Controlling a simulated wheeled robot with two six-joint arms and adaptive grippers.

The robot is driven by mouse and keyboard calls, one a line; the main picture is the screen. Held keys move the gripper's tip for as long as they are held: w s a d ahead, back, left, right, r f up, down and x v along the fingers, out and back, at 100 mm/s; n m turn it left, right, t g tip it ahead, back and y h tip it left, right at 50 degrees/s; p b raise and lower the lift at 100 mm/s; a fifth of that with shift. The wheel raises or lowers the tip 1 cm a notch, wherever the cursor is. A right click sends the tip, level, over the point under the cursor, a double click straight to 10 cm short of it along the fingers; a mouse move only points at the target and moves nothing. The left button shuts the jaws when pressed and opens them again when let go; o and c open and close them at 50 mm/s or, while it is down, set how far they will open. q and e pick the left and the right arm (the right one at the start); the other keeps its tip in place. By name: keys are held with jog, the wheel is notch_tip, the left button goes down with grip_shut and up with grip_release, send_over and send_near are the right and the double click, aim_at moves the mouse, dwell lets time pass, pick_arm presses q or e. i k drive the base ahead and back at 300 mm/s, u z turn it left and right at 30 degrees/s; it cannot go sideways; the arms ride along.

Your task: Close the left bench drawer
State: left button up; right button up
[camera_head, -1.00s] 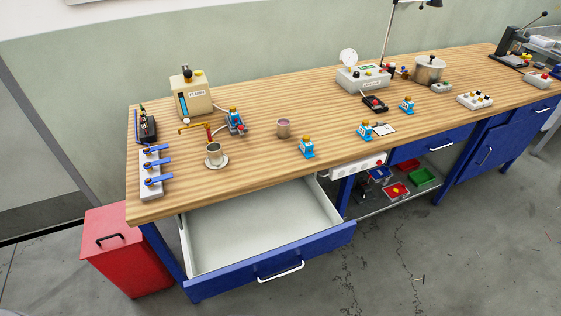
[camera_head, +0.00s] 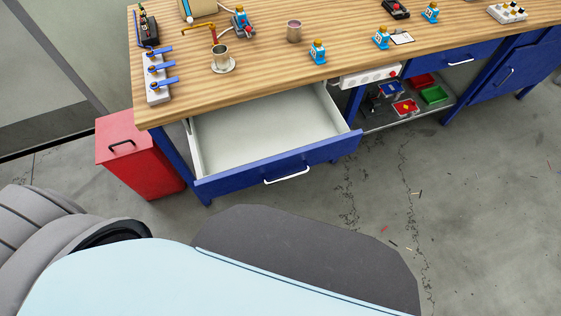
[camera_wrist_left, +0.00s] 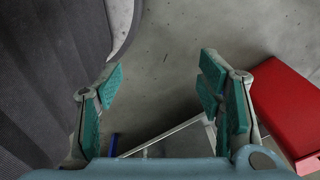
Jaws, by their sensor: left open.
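The left bench drawer (camera_head: 265,125) is pulled well out from under the wooden bench top in the head view. It has a blue front (camera_head: 230,182) and a white handle (camera_head: 287,175), and its pale inside looks empty. My left gripper (camera_wrist_left: 165,105) shows in the left wrist view with its green-padded fingers apart and nothing between them. It points at the grey floor, with the red cabinet to its right. Neither gripper shows in the head view, so the distance from the left gripper to the drawer is unclear there.
A red cabinet (camera_head: 140,155) stands on the floor left of the drawer. The bench top (camera_head: 270,70) carries a metal cup (camera_head: 221,58), blue bottles, a blue-levered valve block (camera_head: 156,75) and other items. The floor (camera_head: 470,220) in front is bare apart from small scraps.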

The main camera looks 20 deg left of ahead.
aim_at(247, 144)
jog(key=u, duration=1.95)
jog(key=k, duration=0.65)
jog(key=z, duration=1.3)
